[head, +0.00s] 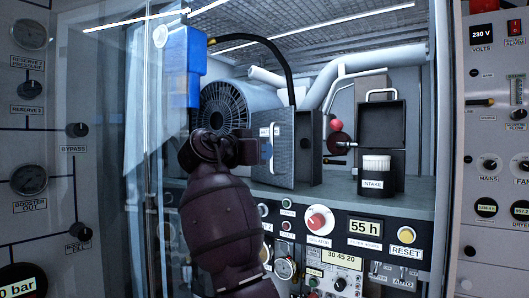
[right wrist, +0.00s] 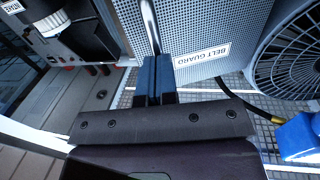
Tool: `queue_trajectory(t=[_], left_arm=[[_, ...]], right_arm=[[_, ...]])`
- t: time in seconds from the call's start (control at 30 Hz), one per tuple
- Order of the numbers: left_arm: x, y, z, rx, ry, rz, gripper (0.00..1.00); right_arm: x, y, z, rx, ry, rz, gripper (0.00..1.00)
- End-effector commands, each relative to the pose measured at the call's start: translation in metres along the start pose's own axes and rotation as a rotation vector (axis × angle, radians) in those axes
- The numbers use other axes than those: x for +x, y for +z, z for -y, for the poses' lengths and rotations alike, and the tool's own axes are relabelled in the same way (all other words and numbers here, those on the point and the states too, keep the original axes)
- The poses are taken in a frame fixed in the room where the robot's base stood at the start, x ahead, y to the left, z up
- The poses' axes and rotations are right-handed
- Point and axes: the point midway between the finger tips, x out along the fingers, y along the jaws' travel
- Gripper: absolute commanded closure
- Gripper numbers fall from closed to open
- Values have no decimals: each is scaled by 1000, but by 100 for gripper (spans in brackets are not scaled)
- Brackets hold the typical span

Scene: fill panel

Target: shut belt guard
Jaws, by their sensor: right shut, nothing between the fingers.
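The belt guard (head: 284,158) is a grey perforated panel standing out beside the round finned wheel (head: 225,105); its label is partly hidden by my right gripper in the head view. The right wrist view shows the guard (right wrist: 225,75) close up, with its BELT GUARD label and a metal bar handle (right wrist: 150,25). My right gripper (head: 266,150) is shut and empty at the guard's left part. In the right wrist view its blue fingertips (right wrist: 154,75) are together, beside the handle's lower end; I cannot tell whether they touch. My left gripper is not in view.
A black open box (head: 381,125) with an INTAKE filter (head: 376,172) stands on the shelf to the right. A blue unit (head: 185,65) hangs at upper left near a clear door panel (head: 125,150). A control panel with an isolator knob (head: 319,220) lies below the shelf.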

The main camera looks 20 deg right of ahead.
Motion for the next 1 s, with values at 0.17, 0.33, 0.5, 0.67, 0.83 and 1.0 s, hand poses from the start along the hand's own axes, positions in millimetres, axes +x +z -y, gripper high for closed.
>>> queue_trajectory(t=[0.17, 0.33, 0.5, 0.67, 0.83, 1.0], left_arm=[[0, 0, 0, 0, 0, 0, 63], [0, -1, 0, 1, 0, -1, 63], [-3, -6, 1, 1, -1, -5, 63], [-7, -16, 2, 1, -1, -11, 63], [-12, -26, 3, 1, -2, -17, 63], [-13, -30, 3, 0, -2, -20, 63]], right_arm=[[0, 0, 0, 0, 0, 0, 100], [2, 0, -1, 0, -13, 2, 100], [16, -1, -10, 0, -92, 6, 100], [33, -3, -20, -1, -200, 4, 100], [54, -4, -29, -2, -263, 1, 100], [65, -2, -31, -3, -264, -1, 100]])
